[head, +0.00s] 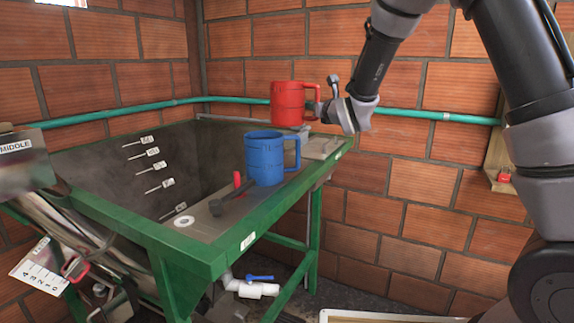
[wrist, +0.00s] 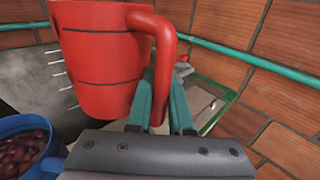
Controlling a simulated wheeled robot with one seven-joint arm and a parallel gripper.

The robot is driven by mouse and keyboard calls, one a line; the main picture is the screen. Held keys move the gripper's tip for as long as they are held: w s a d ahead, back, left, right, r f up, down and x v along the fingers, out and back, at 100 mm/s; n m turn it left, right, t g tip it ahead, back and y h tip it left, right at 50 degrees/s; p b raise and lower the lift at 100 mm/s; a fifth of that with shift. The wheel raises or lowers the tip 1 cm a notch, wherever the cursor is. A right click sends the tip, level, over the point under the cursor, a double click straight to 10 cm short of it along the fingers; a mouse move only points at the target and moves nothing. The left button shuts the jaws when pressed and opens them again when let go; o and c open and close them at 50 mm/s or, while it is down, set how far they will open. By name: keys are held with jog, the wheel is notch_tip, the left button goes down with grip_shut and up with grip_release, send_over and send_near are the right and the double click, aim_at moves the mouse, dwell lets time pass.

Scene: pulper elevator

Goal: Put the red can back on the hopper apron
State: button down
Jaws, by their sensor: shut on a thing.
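The red can (head: 287,103) is upright above the far right part of the green-framed hopper. Its handle is between the fingers of my gripper (head: 320,107), which comes from the right. In the wrist view the red can (wrist: 98,60) fills the upper left, and the gripper fingers (wrist: 160,108) are closed around its handle. The hopper apron (head: 205,226) is a grey metal strip along the hopper's right side. A blue can (head: 263,160) stands on it, in front of and below the red can. The red can appears clear of the apron; the exact gap is unclear.
A dark tool (head: 231,198), a small red peg (head: 237,179) and a white ring (head: 184,221) are on the apron's near part. The blue can (wrist: 22,150) holds dark red fruit. A teal pipe (head: 440,117) runs along the brick wall behind. The hopper's deep basin opens left.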

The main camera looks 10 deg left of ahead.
notch_tip(320, 180, down, 14)
jog(key=shift+d+r, duration=0.15)
dwell(0.4)
jog(key=c, duration=0.8)
grip_release()
